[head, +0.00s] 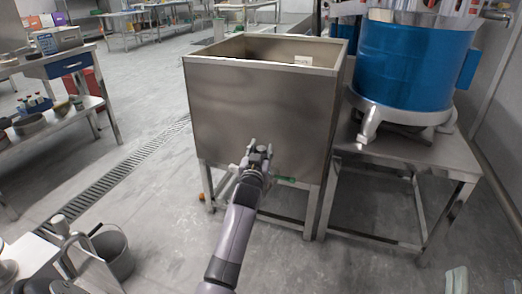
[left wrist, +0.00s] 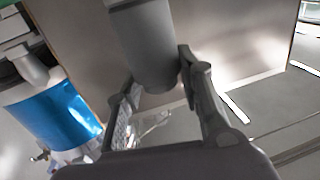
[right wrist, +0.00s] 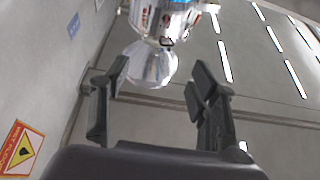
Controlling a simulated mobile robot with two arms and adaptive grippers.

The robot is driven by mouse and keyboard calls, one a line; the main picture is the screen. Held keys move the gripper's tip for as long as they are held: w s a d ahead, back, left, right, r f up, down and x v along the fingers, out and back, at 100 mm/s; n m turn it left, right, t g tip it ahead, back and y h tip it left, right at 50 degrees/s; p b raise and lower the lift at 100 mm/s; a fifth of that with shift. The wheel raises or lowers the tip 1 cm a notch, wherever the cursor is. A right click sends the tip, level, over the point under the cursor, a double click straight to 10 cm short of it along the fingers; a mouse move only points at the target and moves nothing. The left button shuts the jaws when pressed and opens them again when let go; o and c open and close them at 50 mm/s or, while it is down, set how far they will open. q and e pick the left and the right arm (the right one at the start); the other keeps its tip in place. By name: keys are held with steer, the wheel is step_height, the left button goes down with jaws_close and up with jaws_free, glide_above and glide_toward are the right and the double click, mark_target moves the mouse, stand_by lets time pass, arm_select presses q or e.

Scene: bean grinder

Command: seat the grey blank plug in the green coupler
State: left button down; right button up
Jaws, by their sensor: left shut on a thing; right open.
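My left gripper (head: 258,152) is in front of the lower wall of the steel bin. In the left wrist view it is shut on a grey cylinder (left wrist: 148,48), which looks like the grey blank plug.
The steel bin (head: 255,95) stands on legs. A blue drum (head: 412,62) sits on a steel stand (head: 440,160) to its right. A bucket (head: 115,252) stands on the floor at lower left, and a shelf table (head: 60,115) is further left. The floor between is open.

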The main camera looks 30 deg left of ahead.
steer(key=shift+s+r, duration=0.15)
steer(key=shift+r, duration=0.15)
arm_select(q)
steer(key=c, duration=1.2)
jaws_free()
steer(key=shift+c, duration=0.2)
steer(key=shift+o, duration=1.2)
steer(key=shift+f, duration=0.1)
arm_select(e)
steer(key=shift+r+t, duration=0.1)
steer(key=shift+t, duration=0.2)
arm_select(q)
steer(key=shift+f, duration=0.15)
steer(key=v, duration=1.2)
